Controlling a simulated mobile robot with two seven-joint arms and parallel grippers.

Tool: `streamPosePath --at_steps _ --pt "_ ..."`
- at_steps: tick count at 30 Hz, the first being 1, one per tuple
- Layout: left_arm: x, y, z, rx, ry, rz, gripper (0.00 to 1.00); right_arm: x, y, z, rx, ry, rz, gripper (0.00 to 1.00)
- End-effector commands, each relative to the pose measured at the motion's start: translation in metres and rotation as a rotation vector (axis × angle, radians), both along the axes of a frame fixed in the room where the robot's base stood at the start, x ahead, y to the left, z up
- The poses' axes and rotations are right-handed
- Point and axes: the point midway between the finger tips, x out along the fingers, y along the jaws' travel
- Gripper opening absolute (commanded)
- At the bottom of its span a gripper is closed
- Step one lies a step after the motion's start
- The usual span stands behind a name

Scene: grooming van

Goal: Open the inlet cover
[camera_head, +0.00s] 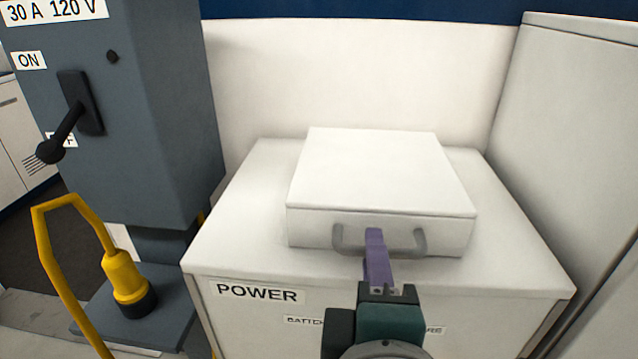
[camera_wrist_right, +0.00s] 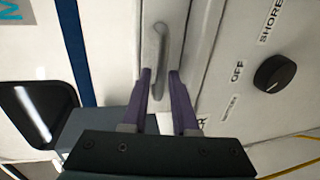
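The inlet cover (camera_head: 385,170) is a white, flat lid on a white box on top of the power cabinet; it lies closed. A grey bar handle (camera_head: 421,243) is on its front face. My right gripper (camera_head: 375,236) comes up from below at the middle of the handle, its purple fingers hiding part of the bar. In the right wrist view, the fingers (camera_wrist_right: 160,72) stand apart on either side of the handle (camera_wrist_right: 161,45), with gaps showing. My left gripper is not in view.
The power cabinet (camera_head: 225,260) carries labels, partly hidden by my right arm. At left stand a grey switch box (camera_head: 150,120) with a black lever (camera_head: 68,130) and a yellow cable with plug (camera_head: 125,275). A black knob (camera_wrist_right: 274,73) shows in the wrist view. A tall white panel (camera_head: 570,140) stands right.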

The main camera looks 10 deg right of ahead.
Motion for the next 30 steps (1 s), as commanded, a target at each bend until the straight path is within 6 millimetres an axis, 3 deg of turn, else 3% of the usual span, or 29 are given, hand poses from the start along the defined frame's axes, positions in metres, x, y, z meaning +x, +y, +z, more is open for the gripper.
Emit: streamPosePath --at_steps 6,14,21,30 --pt "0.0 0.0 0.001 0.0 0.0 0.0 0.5 0.017 -0.005 -0.004 0.0 0.0 0.0 0.27" --pt "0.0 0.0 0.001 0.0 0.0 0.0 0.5 0.018 -0.005 -0.005 0.001 0.001 0.0 0.27" --pt "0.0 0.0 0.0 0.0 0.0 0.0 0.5 0.018 -0.005 -0.005 0.001 0.001 0.0 0.0" --pt "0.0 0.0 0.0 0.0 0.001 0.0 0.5 0.018 -0.005 -0.004 0.0 0.001 0.0 0.0"
